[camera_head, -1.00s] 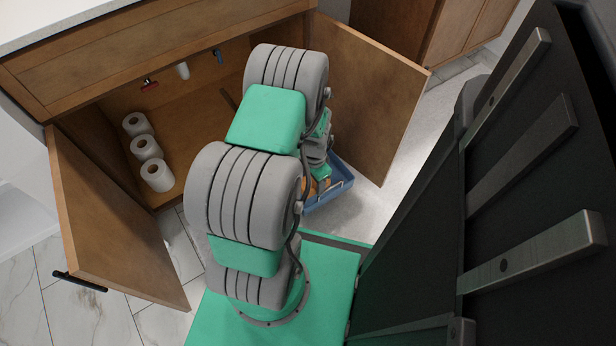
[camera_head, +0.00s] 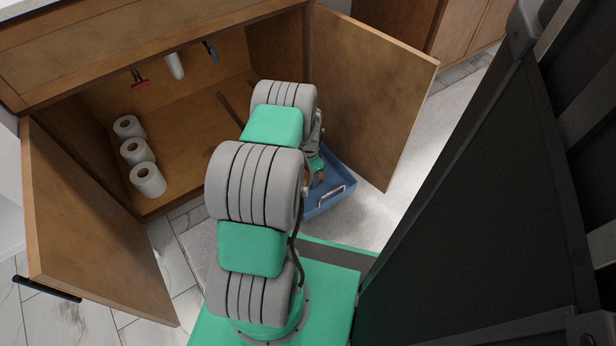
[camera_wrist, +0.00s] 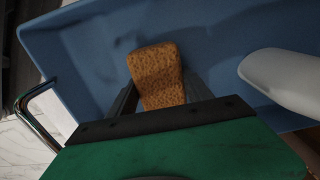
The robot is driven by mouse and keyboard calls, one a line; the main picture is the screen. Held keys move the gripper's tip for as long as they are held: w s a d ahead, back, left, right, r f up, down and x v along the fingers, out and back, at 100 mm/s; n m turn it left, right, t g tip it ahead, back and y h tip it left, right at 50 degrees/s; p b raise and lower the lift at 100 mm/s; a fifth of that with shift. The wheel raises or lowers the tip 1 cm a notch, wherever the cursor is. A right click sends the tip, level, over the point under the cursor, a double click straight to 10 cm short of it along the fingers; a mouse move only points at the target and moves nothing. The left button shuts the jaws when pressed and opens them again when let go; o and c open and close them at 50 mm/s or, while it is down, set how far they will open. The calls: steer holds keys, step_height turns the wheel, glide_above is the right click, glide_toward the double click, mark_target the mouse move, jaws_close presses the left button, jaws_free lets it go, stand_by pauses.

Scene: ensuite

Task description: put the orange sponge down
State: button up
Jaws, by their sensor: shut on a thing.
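The orange sponge (camera_wrist: 157,75) is held between the two dark fingers of my gripper (camera_wrist: 158,98) in the wrist view. The gripper is shut on it. Behind the sponge is the inside of a blue bin (camera_wrist: 80,50). I cannot tell whether the sponge touches its floor. In the head view a small orange patch (camera_head: 319,175) shows beside my arm, and the blue bin (camera_head: 340,178) stands on the floor in front of the open cabinet. My arm hides much of the bin and most of the gripper there.
A white rounded object (camera_wrist: 285,80) lies at the right in the wrist view. The bin has a metal handle (camera_wrist: 38,100). The cabinet's left door (camera_head: 85,220) and right door (camera_head: 370,90) stand open. Toilet rolls (camera_head: 138,152) stand inside the cabinet at left.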

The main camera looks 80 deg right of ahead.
steer(key=shift+f, duration=0.3)
steer(key=o, duration=1.2)
steer(key=shift+r, duration=0.1)
step_height(320, 180, up, 12)
steer(key=r+p, duration=0.1)
steer(key=p, duration=0.4)
steer(key=w+a+r+n, duration=0.6)
steer(key=w+a+r, duration=0.25)
steer(key=w, duration=0.35)
steer(key=w+a+r+n, duration=0.5)
steer(key=w+a+r, duration=0.3)
steer(key=w, duration=0.5)
steer(key=w+a+r+n+t, duration=0.15)
steer(key=a+r+n, duration=0.25)
steer(key=a, duration=0.4)
steer(key=w+a+r+n, duration=0.2)
steer(key=a+r+n, duration=0.15)
steer(key=a, duration=0.45)
steer(key=s+a+r+n, duration=0.1)
steer(key=s+a+n, duration=0.1)
steer(key=a, duration=0.3)
steer(key=s+a+r+n, duration=0.1)
steer(key=s+a+n, duration=0.1)
steer(key=a, duration=0.3)
steer(key=s+a+r+n, duration=0.1)
steer(key=s+a+n, duration=0.1)
steer(key=a, duration=0.3)
steer(key=shift+a+r+n+t, duration=0.15)
steer(key=shift+r+n+t, duration=0.1)
steer(key=shift+n, duration=0.6)
